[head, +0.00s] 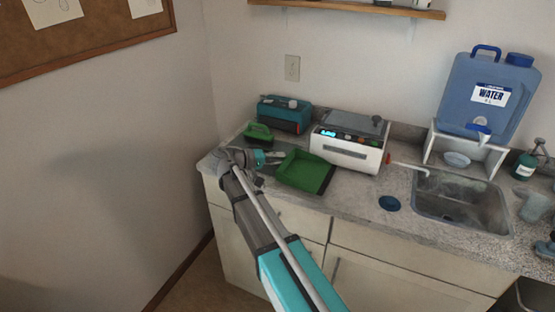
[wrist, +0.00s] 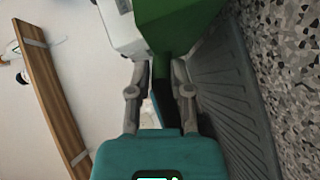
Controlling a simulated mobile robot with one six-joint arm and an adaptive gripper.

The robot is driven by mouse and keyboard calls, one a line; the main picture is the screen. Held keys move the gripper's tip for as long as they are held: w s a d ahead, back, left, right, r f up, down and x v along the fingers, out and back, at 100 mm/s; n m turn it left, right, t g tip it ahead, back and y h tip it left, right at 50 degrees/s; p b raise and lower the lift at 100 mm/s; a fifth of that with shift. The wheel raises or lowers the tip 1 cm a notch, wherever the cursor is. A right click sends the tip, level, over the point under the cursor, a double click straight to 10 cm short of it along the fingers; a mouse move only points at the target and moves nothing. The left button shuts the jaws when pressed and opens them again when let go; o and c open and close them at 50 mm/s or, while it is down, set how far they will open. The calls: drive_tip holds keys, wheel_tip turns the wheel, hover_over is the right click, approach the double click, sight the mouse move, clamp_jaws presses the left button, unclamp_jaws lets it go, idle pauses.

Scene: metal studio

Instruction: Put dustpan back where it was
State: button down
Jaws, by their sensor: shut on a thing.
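The green dustpan (head: 304,172) is at the left part of the counter, in front of the white machine. My gripper (head: 280,157) reaches it from the left and is shut on its handle. In the wrist view the dustpan (wrist: 176,22) fills the top middle, with its dark handle between the fingers of my gripper (wrist: 161,75). A grey ribbed mat (wrist: 235,100) lies close beside the dustpan in the wrist view. I cannot tell whether the dustpan touches the mat or is slightly above it.
A green brush (head: 258,134) lies behind my gripper, near a teal box (head: 284,114). The white machine (head: 347,145) stands close behind the dustpan. A blue disc (head: 389,203) and the sink (head: 462,202) are to the right. A wall bounds the left.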

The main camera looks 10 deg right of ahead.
drive_tip(key=shift+f+b, duration=0.6)
drive_tip(key=shift+f, duration=0.05)
drive_tip(key=c, duration=0.5)
unclamp_jaws()
drive_tip(key=shift+c, duration=0.2)
drive_tip(key=shift+r, duration=0.3)
drive_tip(key=shift+r+p, duration=0.45)
drive_tip(key=shift+p, duration=0.25)
drive_tip(key=p+v, duration=0.2)
drive_tip(key=v, duration=1)
drive_tip(key=shift+f, duration=0.1)
